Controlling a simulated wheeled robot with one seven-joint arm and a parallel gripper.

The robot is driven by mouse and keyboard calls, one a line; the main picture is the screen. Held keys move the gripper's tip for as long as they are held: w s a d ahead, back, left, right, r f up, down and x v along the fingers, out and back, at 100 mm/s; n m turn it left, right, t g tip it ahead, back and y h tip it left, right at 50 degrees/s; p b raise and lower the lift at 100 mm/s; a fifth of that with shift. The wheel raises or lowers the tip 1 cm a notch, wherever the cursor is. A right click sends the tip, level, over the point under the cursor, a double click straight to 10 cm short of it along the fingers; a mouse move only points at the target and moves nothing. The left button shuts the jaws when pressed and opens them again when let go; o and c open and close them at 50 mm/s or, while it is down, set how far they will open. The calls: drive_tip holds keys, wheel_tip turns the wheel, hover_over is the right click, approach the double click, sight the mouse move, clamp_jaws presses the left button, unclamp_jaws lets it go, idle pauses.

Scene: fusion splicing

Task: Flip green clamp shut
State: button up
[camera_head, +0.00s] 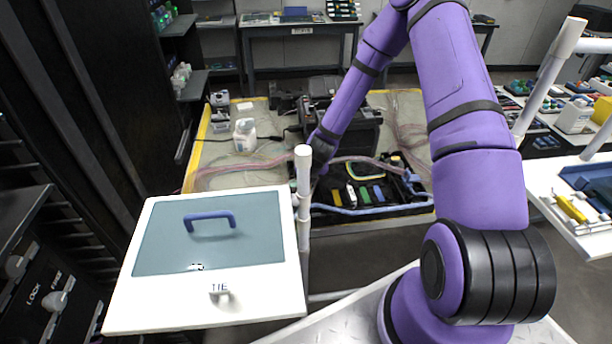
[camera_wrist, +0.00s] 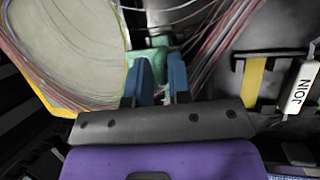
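A green clamp (camera_wrist: 152,60) shows in the wrist view just beyond and partly between my fingertips. My gripper (camera_wrist: 161,66) has two blue fingers, held apart with a gap between them. The fingers are very close to the clamp; I cannot tell whether they touch it. The fingers hide part of the clamp, and I cannot tell how far its lid is raised. In the head view my arm reaches down to the back workbench, and the fingers and clamp cannot be made out there.
Bundles of thin coloured fibres (camera_wrist: 210,45) run beside the clamp, and a round pale tray (camera_wrist: 70,45) lies at left. A yellow strap (camera_wrist: 253,80) and a white "JOIN" label (camera_wrist: 300,88) are at right. A white-framed panel with a blue handle (camera_head: 208,221) stands in front.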

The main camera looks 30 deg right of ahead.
drive_tip(key=shift+o, duration=1.2)
drive_tip(key=shift+w+a, duration=0.1)
drive_tip(key=shift+a, duration=0.15)
drive_tip(key=shift+d, duration=0.1)
drive_tip(key=shift+d+r, duration=0.1)
drive_tip(key=v, duration=1)
drive_tip(key=shift+r, duration=0.25)
